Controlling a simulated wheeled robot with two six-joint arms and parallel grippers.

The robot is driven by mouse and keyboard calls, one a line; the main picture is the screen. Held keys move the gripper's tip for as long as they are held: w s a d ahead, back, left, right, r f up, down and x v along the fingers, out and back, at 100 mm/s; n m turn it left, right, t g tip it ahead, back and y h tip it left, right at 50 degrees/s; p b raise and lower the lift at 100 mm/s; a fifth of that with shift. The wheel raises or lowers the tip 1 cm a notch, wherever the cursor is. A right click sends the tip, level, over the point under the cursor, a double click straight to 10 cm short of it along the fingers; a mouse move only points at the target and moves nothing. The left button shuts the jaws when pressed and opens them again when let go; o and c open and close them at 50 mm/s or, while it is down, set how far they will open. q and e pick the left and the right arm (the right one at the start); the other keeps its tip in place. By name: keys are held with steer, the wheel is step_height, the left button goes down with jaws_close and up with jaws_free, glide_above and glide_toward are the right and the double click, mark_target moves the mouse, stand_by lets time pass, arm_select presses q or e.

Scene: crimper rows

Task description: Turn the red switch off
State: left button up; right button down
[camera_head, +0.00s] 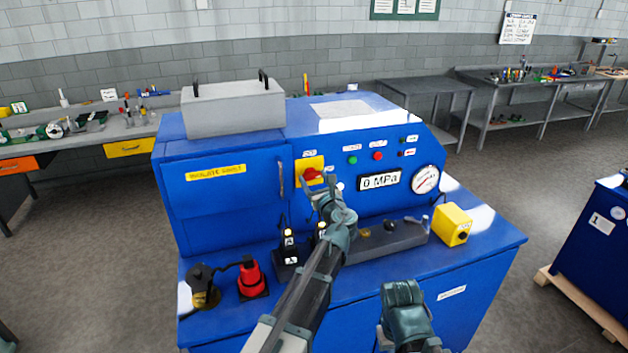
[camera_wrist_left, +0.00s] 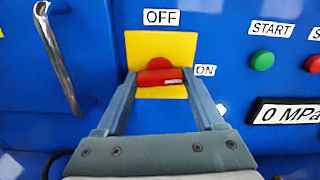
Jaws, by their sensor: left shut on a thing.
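The red switch (camera_head: 311,174) sits on a yellow plate on the front of the blue machine (camera_head: 230,215). In the left wrist view the red switch (camera_wrist_left: 160,77) has its handle lying level, toward the ON label (camera_wrist_left: 205,70). The OFF label (camera_wrist_left: 160,17) is above the plate. My left gripper (camera_head: 316,184) is at the switch, and in the left wrist view its two fingers (camera_wrist_left: 160,82) are shut on the two ends of the handle. My right gripper (camera_head: 402,295) is low in front of the machine, apart from the switch; its fingers are unclear.
A green START button (camera_wrist_left: 262,60), a red button (camera_head: 378,156), a 0 MPa display (camera_head: 380,181) and a round gauge (camera_head: 425,179) are right of the switch. A metal door handle (camera_wrist_left: 58,55) is to its left. A yellow box (camera_head: 452,224) stands on the ledge.

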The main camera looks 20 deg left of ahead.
arm_select(q)
steer(key=n, duration=1.2)
steer(key=shift+n, duration=2.2)
steer(key=o, duration=1.4)
steer(key=shift+s, duration=0.1)
